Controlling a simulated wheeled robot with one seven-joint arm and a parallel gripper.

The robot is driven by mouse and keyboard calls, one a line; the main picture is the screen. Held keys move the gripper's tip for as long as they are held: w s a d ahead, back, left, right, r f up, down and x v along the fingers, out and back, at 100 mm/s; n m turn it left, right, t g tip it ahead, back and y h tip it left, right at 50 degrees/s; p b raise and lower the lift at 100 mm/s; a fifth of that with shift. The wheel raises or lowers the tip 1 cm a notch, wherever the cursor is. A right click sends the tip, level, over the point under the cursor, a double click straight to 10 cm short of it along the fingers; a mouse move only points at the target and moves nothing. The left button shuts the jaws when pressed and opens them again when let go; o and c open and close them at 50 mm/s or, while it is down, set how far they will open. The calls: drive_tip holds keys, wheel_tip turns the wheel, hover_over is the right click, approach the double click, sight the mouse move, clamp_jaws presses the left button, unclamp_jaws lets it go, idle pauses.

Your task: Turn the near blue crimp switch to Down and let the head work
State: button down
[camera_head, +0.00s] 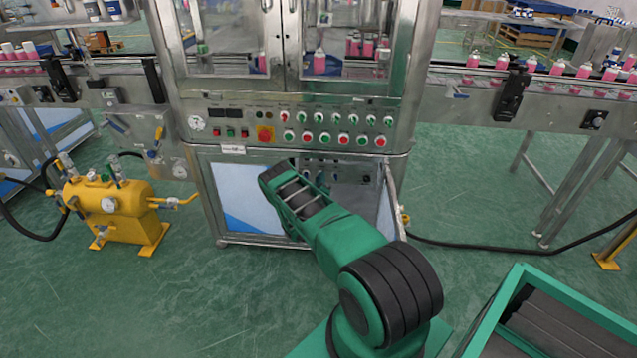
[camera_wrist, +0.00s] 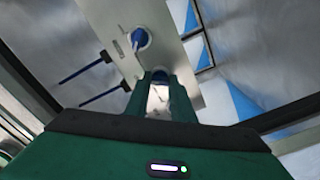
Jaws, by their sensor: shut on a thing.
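In the wrist view a pale metal plate (camera_wrist: 180,52) carries two blue switches. The nearer blue crimp switch (camera_wrist: 160,76) sits between the fingertips of my gripper (camera_wrist: 160,92), which is shut on it. Only its blue top edge shows; the fingers hide much of the rest, so its setting cannot be read. The other blue switch (camera_wrist: 140,38) is farther up the plate, free of my gripper.
Two dark blue rods (camera_wrist: 85,68) stick out left of the plate. The cabinet's open door (camera_head: 386,205) stands right of my arm. A button panel (camera_head: 300,130) is above. A yellow tank (camera_head: 110,212) stands left, a green-framed crate (camera_head: 500,300) at lower right.

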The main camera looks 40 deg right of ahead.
drive_tip(key=shift+s+f+m, duration=0.3)
drive_tip(key=shift+f+m, duration=0.05)
drive_tip(key=shift+m, duration=0.75)
drive_tip(key=shift+f, duration=0.1)
drive_tip(key=c, duration=1.7)
unclamp_jaws()
drive_tip(key=shift+o, duration=0.9)
drive_tip(key=shift+w, duration=0.1)
drive_tip(key=shift+r, duration=0.2)
drive_tip(key=v, duration=1)
drive_tip(key=shift+a, duration=0.35)
